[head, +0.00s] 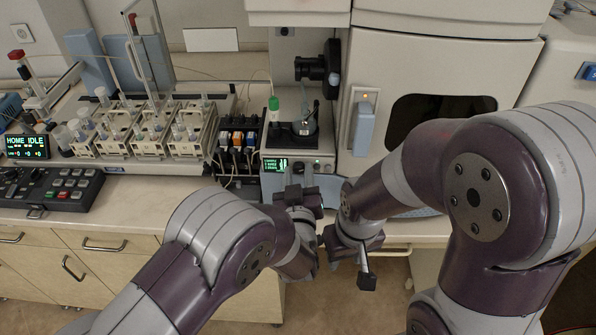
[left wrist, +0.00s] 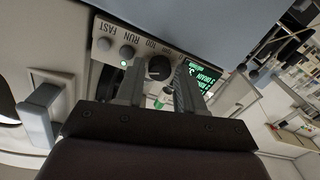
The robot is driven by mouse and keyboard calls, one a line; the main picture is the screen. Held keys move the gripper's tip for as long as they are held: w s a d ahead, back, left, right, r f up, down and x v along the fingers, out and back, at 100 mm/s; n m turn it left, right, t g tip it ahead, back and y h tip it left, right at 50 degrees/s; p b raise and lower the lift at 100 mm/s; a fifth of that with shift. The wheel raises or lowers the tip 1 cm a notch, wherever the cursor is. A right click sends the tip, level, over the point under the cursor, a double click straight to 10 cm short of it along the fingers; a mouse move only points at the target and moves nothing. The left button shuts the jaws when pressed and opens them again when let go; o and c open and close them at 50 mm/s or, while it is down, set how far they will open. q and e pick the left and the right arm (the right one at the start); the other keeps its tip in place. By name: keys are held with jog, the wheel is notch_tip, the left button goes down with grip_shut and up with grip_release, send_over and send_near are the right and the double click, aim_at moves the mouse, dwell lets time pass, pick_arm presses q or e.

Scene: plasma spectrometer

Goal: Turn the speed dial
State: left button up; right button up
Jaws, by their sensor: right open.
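The speed dial is a round black knob (left wrist: 158,68) on the pale front panel of a small instrument (head: 285,181). In the left wrist view it shows between the two fingers of my left gripper (left wrist: 159,80). The fingers are apart, one on each side of the knob in that view; I cannot tell whether they touch it. In the head view my left gripper (head: 304,196) is just in front of the instrument's panel. My right gripper (head: 366,268) is open and empty, lower and to the right, past the bench edge.
The panel has a green-lit screen (left wrist: 201,77) and buttons marked RUN and FAST (left wrist: 126,52). A green-capped tube (head: 274,107) stands at the instrument. A large white cabinet (head: 430,60) stands to the right.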

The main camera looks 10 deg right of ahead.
pick_arm(q)
jog(key=shift+s, duration=0.1)
grip_shut()
jog(key=n+b, duration=0.2)
jog(key=b, duration=0.1)
jog(key=shift+f+b, duration=0.25)
jog(key=shift+b, duration=0.05)
jog(key=shift+r+n, duration=0.15)
jog(key=shift+n, duration=0.25)
jog(key=shift+r, duration=0.15)
grip_release()
